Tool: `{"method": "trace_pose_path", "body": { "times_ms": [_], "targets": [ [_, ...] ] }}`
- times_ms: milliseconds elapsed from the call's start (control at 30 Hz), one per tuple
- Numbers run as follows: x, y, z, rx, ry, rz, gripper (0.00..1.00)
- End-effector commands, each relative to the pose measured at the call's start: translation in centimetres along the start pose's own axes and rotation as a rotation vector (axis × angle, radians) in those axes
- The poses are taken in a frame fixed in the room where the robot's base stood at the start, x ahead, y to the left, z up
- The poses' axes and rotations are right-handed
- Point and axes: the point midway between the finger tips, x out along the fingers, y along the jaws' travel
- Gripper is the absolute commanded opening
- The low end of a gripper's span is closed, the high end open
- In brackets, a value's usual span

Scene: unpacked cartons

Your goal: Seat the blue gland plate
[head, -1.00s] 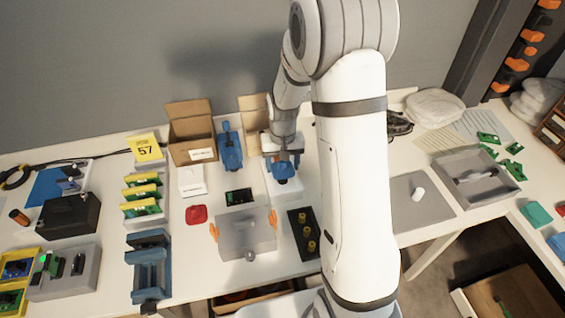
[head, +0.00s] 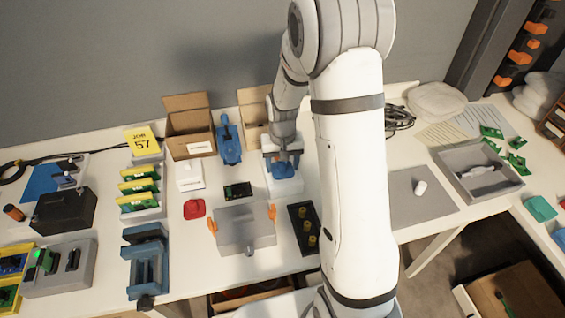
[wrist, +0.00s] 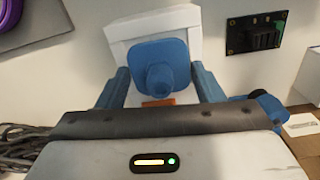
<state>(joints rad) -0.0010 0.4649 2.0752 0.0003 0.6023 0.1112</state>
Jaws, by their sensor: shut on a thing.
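The blue gland plate (head: 283,171) is at the white block (head: 285,186) near the back middle of the bench. In the wrist view the plate (wrist: 155,58) is a rounded square with a stepped round boss, lying over the white block (wrist: 180,20). My gripper (head: 283,162) points down over it. In the wrist view my gripper (wrist: 160,84) has one blue finger on each side of the plate and is shut on it. I cannot tell whether the plate is clear of the block. A grey enclosure (head: 240,226) with orange clips stands in front.
A dark tray with brass-coloured pieces (head: 303,229) stands right of the enclosure. Open cartons (head: 190,131) and a blue tool (head: 228,140) stand behind. A red item (head: 195,208) lies left. My arm hides part of the bench.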

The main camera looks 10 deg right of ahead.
Motion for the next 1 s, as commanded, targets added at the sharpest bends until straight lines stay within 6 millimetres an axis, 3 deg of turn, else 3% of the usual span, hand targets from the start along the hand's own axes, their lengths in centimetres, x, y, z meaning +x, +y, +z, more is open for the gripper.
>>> {"method": "trace_pose_path", "body": {
  "times_ms": [433,467,500,767,1000],
  "targets": [
    [1.5,0.0,0.0,-0.001,0.0,0.0,0.35],
    [1.4,0.0,0.0,-0.001,0.0,0.0,0.62],
    [1.3,-0.1,0.0,-0.001,0.0,0.0,0.66],
    [1.3,-0.1,0.0,-0.001,0.0,0.0,0.86],
    [1.2,-0.1,0.0,-0.001,0.0,0.0,0.86]
  ]
}}
